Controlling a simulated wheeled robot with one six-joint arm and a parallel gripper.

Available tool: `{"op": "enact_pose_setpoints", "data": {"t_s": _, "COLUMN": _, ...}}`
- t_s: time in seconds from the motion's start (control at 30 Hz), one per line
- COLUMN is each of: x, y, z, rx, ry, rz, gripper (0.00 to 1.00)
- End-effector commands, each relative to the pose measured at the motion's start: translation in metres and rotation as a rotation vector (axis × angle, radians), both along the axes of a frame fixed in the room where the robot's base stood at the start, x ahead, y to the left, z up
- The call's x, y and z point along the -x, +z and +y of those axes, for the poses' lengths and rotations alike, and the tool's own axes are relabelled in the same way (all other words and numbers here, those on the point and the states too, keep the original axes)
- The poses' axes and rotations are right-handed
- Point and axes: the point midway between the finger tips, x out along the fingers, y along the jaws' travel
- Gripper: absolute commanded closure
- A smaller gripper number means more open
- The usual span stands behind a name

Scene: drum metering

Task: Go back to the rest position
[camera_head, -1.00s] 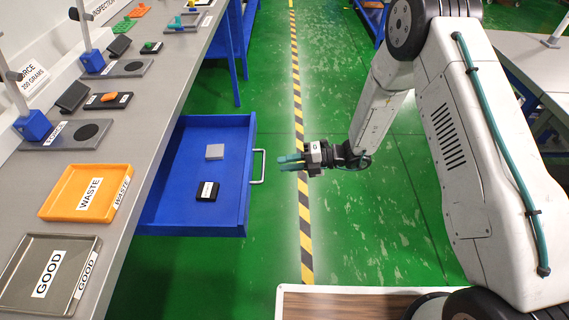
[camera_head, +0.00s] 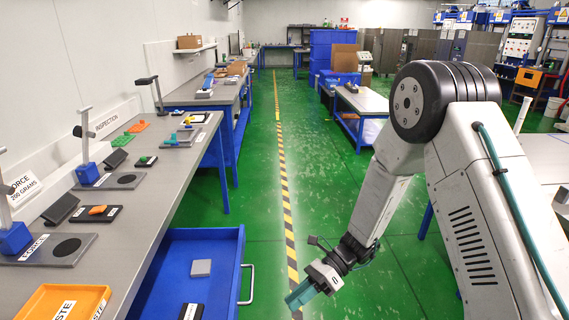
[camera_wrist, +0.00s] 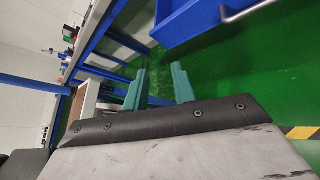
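My gripper (camera_head: 301,295) hangs over the green floor to the right of the open blue drawer, teal fingers pointing down and left. In the wrist view its two teal fingers (camera_wrist: 160,86) stand apart with nothing between them. My white arm reaches down to it from the right of the head view.
The blue drawer (camera_head: 208,239) stands open with a grey block (camera_head: 201,268) and a black block (camera_head: 192,312) in it. The grey bench (camera_head: 130,220) carries an orange tray (camera_head: 30,303), cut off below, and force stations. The yellow-black floor line (camera_head: 285,190) runs along a clear aisle.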

Motion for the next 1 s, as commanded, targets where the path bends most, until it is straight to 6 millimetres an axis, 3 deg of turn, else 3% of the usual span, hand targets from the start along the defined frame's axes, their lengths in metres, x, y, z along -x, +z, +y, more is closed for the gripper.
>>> {"op": "enact_pose_setpoints", "data": {"t_s": 0.1, "x": 0.018, "y": 0.043, "z": -0.023, "rx": -0.042, "ry": 0.187, "rz": -0.214, "gripper": 0.74}}
{"op": "enact_pose_setpoints", "data": {"t_s": 0.4, "x": 0.067, "y": 0.13, "z": -0.091, "rx": -0.112, "ry": 0.669, "rz": -0.682, "gripper": 0.74}}
{"op": "enact_pose_setpoints", "data": {"t_s": 0.73, "x": 0.118, "y": 0.199, "z": -0.164, "rx": -0.073, "ry": 1.135, "rz": -1.036, "gripper": 0.74}}
{"op": "enact_pose_setpoints", "data": {"t_s": 1.0, "x": 0.158, "y": 0.242, "z": -0.213, "rx": 0.081, "ry": 1.409, "rz": -1.214, "gripper": 0.74}}
